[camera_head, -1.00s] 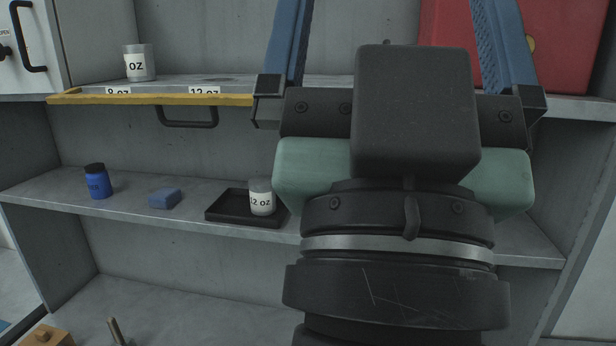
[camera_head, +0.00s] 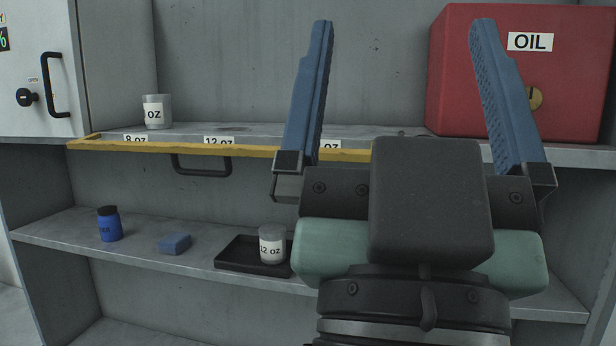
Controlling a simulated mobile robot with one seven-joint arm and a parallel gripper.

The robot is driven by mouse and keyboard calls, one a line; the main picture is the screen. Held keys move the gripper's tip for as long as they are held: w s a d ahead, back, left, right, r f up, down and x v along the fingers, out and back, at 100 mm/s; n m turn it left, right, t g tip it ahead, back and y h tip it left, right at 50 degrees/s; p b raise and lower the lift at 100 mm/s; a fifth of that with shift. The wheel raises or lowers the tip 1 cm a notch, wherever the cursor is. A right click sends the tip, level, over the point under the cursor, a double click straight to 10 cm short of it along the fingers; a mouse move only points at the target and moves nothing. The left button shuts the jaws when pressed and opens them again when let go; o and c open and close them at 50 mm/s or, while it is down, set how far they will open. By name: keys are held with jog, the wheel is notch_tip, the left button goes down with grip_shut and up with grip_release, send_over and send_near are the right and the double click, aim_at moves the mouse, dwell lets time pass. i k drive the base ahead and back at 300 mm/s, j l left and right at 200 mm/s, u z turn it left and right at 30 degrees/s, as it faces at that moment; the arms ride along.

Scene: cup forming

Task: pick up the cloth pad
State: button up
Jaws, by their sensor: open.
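The cloth pad is most likely the small blue block-shaped pad (camera_head: 175,243) lying on the middle shelf, left of the black tray. My gripper (camera_head: 398,35) is in the right half of the view, with its two blue fingers pointing up and spread wide apart. Nothing shows between the fingers. The gripper is well to the right of the blue pad and not touching it. My wrist hides part of the shelf at right.
A blue bottle (camera_head: 109,224) stands left of the pad. A black tray (camera_head: 232,262) holds a 12 oz cup (camera_head: 272,245). Above, a yellow-edged ledge (camera_head: 250,151) with a handle (camera_head: 203,170) carries another cup (camera_head: 157,112). A red OIL box (camera_head: 450,70) stands behind the right finger.

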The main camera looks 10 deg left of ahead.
aim_at(176, 243)
jog(key=j, duration=0.7)
jog(key=i+j, duration=0.35)
jog(key=j, duration=0.25)
jog(key=i, duration=0.2)
